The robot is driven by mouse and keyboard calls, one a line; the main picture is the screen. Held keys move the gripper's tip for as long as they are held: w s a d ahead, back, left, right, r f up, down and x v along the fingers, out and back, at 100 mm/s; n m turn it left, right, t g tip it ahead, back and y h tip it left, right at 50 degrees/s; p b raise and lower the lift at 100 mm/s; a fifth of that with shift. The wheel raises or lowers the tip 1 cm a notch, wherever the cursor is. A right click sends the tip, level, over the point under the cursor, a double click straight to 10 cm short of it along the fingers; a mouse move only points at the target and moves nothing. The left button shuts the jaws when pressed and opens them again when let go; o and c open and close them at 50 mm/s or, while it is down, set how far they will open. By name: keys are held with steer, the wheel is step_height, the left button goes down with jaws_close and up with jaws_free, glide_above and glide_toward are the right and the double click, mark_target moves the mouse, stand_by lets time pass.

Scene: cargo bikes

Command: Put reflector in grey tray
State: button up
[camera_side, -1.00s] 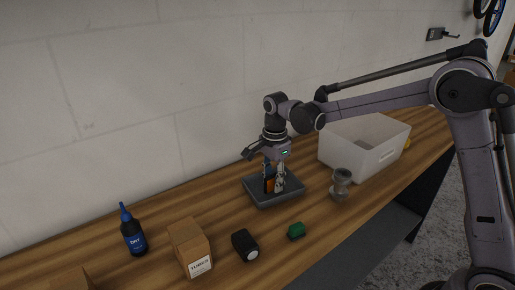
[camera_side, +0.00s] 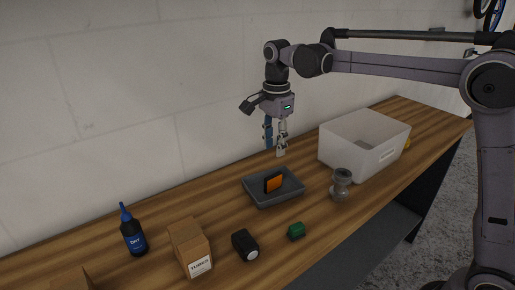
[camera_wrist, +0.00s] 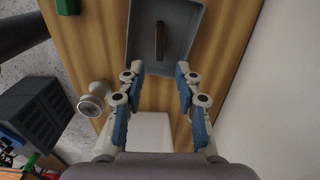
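The orange reflector (camera_side: 273,183) with a dark edge stands upright inside the grey tray (camera_side: 262,201) on the wooden bench. In the wrist view the reflector (camera_wrist: 160,41) appears as a thin dark upright strip, and the tray (camera_wrist: 190,62) surrounds it. My gripper (camera_side: 276,150) hangs above the tray, clear of the reflector. In the wrist view its blue-padded fingers (camera_wrist: 154,92) are spread apart with nothing between them.
A white bin (camera_side: 347,158) stands right of the tray, with a grey metal part (camera_side: 341,184) in front of it. A wall runs behind.

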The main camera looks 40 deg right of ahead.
steer(key=s+d+f+n+t, duration=0.2)
steer(key=s+n+t, duration=0.1)
steer(key=s+n, duration=0.6)
steer(key=s+d+f+n+t, duration=0.2)
steer(key=s+f+n+t, duration=0.1)
steer(key=s+n, duration=0.6)
steer(key=s+t, duration=0.1)
steer(key=s, duration=0.1)
steer(key=shift+s, duration=0.4)
